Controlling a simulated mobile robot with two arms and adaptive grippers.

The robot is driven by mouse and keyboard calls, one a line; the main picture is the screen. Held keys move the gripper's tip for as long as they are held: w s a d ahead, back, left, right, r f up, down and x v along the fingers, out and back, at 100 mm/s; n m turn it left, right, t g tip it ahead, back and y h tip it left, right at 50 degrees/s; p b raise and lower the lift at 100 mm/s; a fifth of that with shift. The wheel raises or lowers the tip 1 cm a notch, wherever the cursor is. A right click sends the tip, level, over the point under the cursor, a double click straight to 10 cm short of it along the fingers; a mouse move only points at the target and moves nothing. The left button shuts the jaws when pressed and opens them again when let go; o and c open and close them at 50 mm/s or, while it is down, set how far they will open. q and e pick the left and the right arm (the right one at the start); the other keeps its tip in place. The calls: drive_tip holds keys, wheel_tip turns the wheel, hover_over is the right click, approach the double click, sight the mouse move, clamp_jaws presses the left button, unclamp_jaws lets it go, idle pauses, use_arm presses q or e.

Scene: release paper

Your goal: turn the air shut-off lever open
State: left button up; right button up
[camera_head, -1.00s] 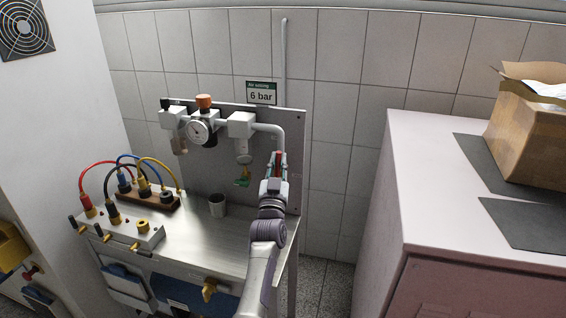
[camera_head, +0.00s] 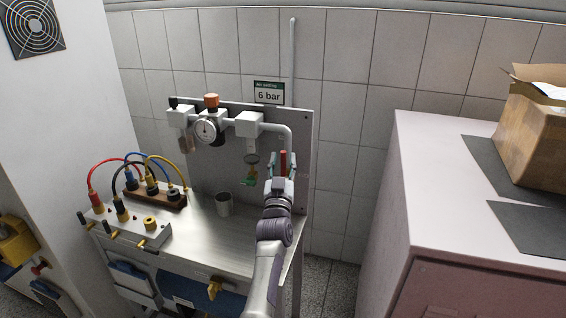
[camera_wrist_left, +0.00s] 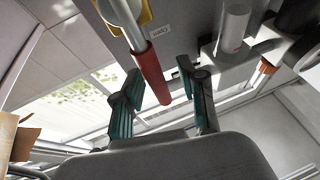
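The shut-off lever (camera_head: 283,158) has a red grip and hangs down below the right end of the pipe on the grey back panel. In the left wrist view the red lever grip (camera_wrist_left: 151,74) continues from a silver bar beside a yellow part. My left gripper (camera_head: 281,163) is at the lever. In the wrist view its two teal-padded fingers (camera_wrist_left: 163,100) are spread, with the grip's end between them and gaps showing on both sides. Contact with either finger is not visible. My right gripper is in neither current view.
A pressure gauge (camera_head: 207,130) and an orange-topped regulator (camera_head: 211,101) sit left on the pipe. A green-tagged part (camera_head: 249,180) hangs just left of my gripper. A metal cup (camera_head: 224,204) stands on the bench (camera_head: 203,240). A pinkish cabinet (camera_head: 430,180) stands right.

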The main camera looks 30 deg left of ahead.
use_arm(q)
drive_tip(key=shift+r, duration=0.25)
wheel_tip(320, 180, up, 10)
drive_tip(key=shift+f, duration=0.25)
drive_tip(key=shift+d, duration=0.1)
idle(0.5)
